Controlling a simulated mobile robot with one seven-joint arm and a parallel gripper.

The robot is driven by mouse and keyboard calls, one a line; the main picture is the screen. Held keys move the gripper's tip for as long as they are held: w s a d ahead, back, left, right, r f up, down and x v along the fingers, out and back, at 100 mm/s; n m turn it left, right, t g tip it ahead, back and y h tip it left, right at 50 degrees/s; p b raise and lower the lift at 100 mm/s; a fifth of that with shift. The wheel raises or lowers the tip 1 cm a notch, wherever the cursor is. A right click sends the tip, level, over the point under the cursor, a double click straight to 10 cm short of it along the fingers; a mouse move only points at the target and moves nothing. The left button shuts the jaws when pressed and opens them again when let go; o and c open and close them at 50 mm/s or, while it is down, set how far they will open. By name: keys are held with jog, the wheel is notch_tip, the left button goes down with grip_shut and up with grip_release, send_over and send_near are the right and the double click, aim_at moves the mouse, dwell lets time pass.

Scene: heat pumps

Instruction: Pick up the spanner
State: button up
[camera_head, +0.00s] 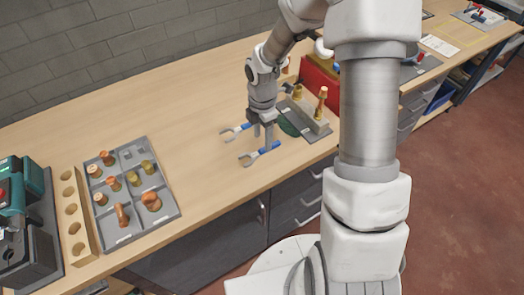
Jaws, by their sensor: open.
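Two spanners with grey metal ends and blue handles lie on the wooden bench. The nearer spanner (248,158) is just in front of my gripper, and the farther spanner (229,132) is to the left of it. My gripper (263,136) points down at the right ends of the spanners, with its fingers apart. The fingers look empty. I cannot tell whether they touch the nearer spanner's handle or stop above it.
A grey tray (127,215) with copper and brass fittings lies to the left. Beyond it stand a wooden block with holes (71,210) and a green tool (10,190). Bench between tray and spanners is clear.

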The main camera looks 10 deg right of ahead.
aim_at(262, 149)
notch_tip(262, 149, down, 5)
jog(key=shift+w+f, duration=0.1)
jog(key=shift+w, duration=0.05)
grip_shut()
dwell(0.4)
dwell(1.1)
